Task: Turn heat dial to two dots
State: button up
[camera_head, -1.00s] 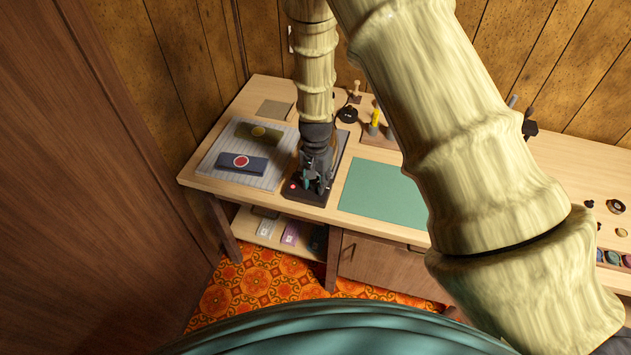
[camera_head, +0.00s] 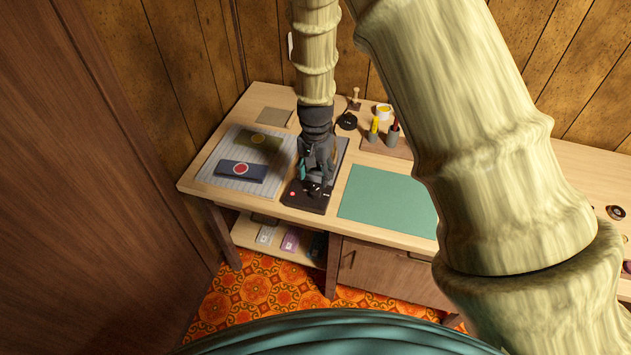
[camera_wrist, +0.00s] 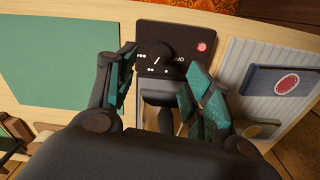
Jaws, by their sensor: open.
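The black heat panel (camera_head: 312,203) lies at the front of the table, with a red light (camera_head: 292,194) on its left. In the wrist view the panel (camera_wrist: 172,32) shows white marks around a dark round dial (camera_wrist: 160,50). The dial's pointer is too dark to read for certain. My gripper (camera_head: 318,176) is over the panel, pointing down. In the wrist view my gripper (camera_wrist: 160,65) is open, its teal-padded fingers apart on either side of the marked area. I cannot tell whether a finger touches the dial.
A green mat (camera_head: 388,200) lies right of the panel. A wooden block with cups (camera_head: 384,145) stands behind. The wooden table (camera_head: 400,236) has a clear front edge.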

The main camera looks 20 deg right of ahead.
jog(key=shift+r, duration=2.35)
